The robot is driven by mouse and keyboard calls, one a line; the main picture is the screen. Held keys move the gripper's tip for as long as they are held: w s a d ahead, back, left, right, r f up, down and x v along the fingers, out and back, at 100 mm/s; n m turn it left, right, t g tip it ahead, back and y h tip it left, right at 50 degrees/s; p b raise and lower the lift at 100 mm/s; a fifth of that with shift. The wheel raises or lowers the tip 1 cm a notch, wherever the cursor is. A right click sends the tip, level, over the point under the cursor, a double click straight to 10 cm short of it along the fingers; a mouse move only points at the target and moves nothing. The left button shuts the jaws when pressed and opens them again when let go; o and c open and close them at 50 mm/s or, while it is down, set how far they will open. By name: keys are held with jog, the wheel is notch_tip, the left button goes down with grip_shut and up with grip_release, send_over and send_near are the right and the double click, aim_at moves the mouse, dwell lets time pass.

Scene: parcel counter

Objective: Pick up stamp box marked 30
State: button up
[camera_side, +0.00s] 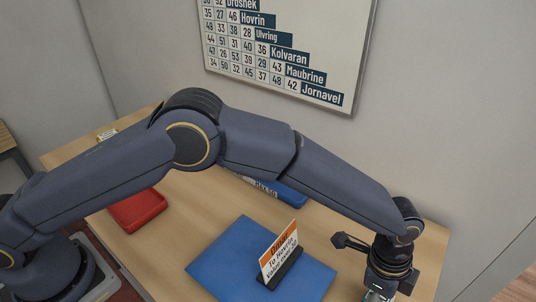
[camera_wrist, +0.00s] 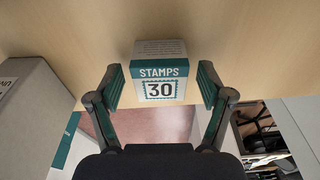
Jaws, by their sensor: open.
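The stamp box marked 30 (camera_wrist: 160,74) is a small white and green box reading "STAMPS 30". In the wrist view it stands on the wooden counter, near the counter's edge. My gripper (camera_wrist: 161,84) is open, with one finger on each side of the box and a gap on both sides. In the side view my gripper (camera_side: 380,292) is low at the right, cut off by the bottom edge of the picture. I cannot make out the stamp box's label there.
A blue mat (camera_side: 225,258) with an order card (camera_side: 280,254) lies left of my gripper. A red tray (camera_side: 137,210) and a blue tray (camera_side: 290,194) are farther left and back. A grey box (camera_wrist: 30,115) stands at the left in the wrist view.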

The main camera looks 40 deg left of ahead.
jog(key=shift+c, duration=0.4)
jog(key=c, duration=1.2)
